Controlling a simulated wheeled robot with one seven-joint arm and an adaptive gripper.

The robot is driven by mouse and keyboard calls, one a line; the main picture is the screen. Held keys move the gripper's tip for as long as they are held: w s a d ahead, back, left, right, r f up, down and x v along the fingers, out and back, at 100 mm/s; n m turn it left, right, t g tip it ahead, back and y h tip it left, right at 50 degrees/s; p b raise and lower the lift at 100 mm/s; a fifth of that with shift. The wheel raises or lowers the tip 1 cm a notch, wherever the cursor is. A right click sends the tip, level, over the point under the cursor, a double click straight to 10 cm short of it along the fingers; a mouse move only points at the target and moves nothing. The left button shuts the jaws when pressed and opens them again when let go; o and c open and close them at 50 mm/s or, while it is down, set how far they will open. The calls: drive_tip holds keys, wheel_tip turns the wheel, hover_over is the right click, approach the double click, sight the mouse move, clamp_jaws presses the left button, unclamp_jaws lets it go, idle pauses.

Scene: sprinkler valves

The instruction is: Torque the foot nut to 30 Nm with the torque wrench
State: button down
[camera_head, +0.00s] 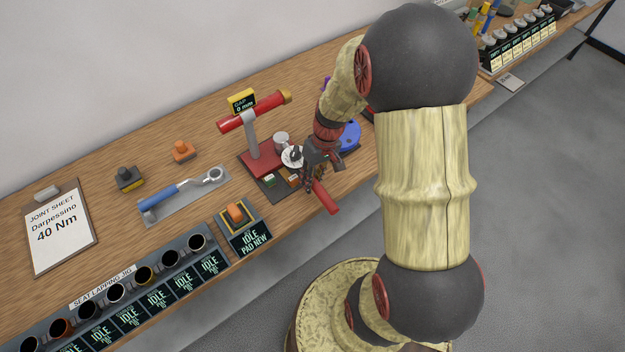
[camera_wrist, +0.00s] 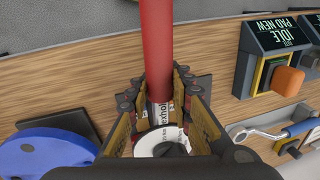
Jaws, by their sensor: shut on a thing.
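The torque wrench (camera_head: 180,192), with a blue handle and a silver ring head, lies on a grey mat on the bench; part of it also shows in the wrist view (camera_wrist: 270,132). My gripper (camera_head: 314,178) is away from it, to its right, beside the red clamp stand (camera_head: 262,163). In the wrist view my gripper (camera_wrist: 160,112) has its fingers on both sides of a part with a red bar (camera_wrist: 156,50) and a pale printed band. The bar also shows in the head view (camera_head: 326,198). I cannot make out the foot nut.
A sheet (camera_head: 58,228) reads "Joint sheet Darpessino 40 Nm". A display (camera_head: 242,101) reads 0 mm. The lapping jig (camera_head: 130,290) and pad box (camera_head: 243,228) line the front edge. A blue round thing (camera_head: 349,136) lies behind my gripper.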

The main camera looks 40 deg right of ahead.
drive_tip(key=shift+w+a+m+p, duration=0.15)
drive_tip(key=shift+a+m, duration=0.35)
drive_tip(key=shift+a, duration=0.35)
drive_tip(key=shift+w+a+m+p, duration=0.15)
drive_tip(key=shift+a+m, duration=0.35)
drive_tip(key=shift+a, duration=0.3)
drive_tip(key=shift+w+a+m+t+p, duration=0.15)
drive_tip(key=shift+w+a+m+p, duration=0.1)
drive_tip(key=shift+a+m, duration=0.35)
drive_tip(key=shift+w+a+m+t+p, duration=0.25)
drive_tip(key=shift+a+m, duration=0.1)
drive_tip(key=shift+a, duration=0.4)
drive_tip(key=shift+w+a+m+t+p, duration=0.1)
drive_tip(key=shift+w+a+m+p, duration=0.15)
drive_tip(key=shift+a+m, duration=0.35)
idle(1.2)
drive_tip(key=shift+s+d+f+n+b, duration=0.1)
drive_tip(key=shift+s+d+n+b, duration=0.3)
drive_tip(key=shift+d+n+b, duration=0.25)
idle(0.4)
idle(0.4)
